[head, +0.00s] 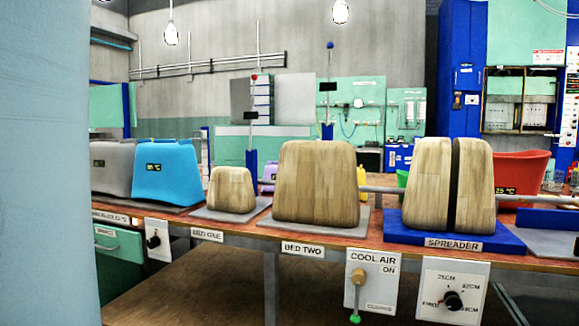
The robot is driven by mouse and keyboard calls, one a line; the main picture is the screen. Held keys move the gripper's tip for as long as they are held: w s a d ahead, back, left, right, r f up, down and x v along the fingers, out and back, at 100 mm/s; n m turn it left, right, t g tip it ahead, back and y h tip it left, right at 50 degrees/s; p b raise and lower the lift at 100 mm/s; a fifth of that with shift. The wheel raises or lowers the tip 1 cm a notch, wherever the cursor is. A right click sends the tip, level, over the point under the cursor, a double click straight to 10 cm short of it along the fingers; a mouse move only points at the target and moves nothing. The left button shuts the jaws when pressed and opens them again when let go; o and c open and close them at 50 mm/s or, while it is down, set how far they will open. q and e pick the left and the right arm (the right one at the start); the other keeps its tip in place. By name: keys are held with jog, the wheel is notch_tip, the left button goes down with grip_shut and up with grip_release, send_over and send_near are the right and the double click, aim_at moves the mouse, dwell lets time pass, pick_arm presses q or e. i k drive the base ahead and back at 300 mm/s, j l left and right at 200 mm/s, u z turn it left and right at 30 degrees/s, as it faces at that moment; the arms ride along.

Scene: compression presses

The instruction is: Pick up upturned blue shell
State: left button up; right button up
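A blue shell (168,172) stands at the left of the workbench, wider at the base than at the top, with a small dark display on its front. A grey shell (111,167) stands close beside it on the left. Whether the blue shell is open at the top or below cannot be told from here. Neither of my grippers is in view, and nothing is seen touching the blue shell.
A small wooden block (232,190) stands on bed one, right of the blue shell. A larger wooden block (317,183) stands on bed two. A split wooden block (432,185) stands on the blue spreader base (400,233). A pale blue surface (45,160) fills the left edge.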

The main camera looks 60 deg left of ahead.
aim_at(168, 170)
jog(key=u, duration=2.85)
